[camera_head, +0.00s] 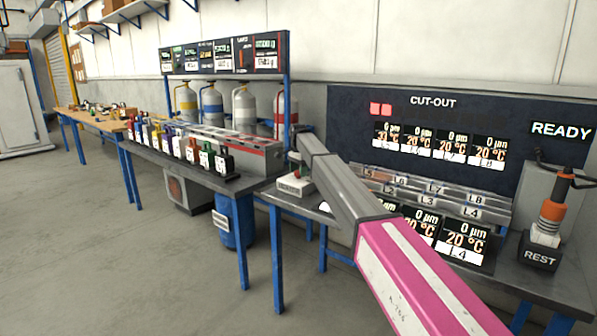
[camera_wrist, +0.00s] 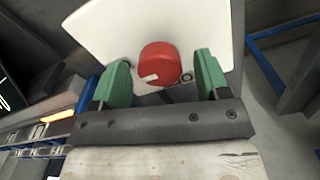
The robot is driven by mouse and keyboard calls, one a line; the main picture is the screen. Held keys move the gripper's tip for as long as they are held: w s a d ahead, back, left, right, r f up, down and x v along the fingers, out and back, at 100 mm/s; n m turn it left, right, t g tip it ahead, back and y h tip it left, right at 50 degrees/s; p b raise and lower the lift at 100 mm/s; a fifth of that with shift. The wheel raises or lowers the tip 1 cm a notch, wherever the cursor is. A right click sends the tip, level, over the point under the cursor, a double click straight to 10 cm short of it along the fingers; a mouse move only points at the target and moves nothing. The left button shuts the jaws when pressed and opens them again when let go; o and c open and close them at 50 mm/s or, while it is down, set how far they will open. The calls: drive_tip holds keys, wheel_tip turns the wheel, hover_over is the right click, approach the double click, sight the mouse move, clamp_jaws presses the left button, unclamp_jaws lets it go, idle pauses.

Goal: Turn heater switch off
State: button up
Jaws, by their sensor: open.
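The heater switch appears to be a round red knob (camera_wrist: 160,62) with a small white mark at its lower left, on a white box (camera_wrist: 100,25) in the wrist view. My gripper (camera_wrist: 163,64) has green fingers, one on each side of the knob, with gaps between them and it. It is open and holds nothing. I cannot tell how far the fingertips are above the box. In the head view, the white box (camera_head: 296,188) sits at the left end of the bench, and my arm reaches over it, partly hiding it.
The dark CUT-OUT panel (camera_head: 440,102) with displays stands behind the bench. A REST stand (camera_head: 540,255) holds an orange-and-black tool (camera_head: 552,208) at right. Several coloured items (camera_head: 185,147) line the neighbouring bench. Grey floor (camera_head: 110,260) is clear at left.

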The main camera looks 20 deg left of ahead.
drive_tip(key=c, duration=0.9)
drive_tip(key=shift+c, duration=0.2)
drive_tip(key=shift+n, duration=0.3)
drive_tip(key=n, duration=0.3)
drive_tip(key=shift+n, duration=0.3)
drive_tip(key=n, duration=0.4)
drive_tip(key=shift+n, duration=0.3)
drive_tip(key=n, duration=0.4)
drive_tip(key=shift+n, duration=2.5)
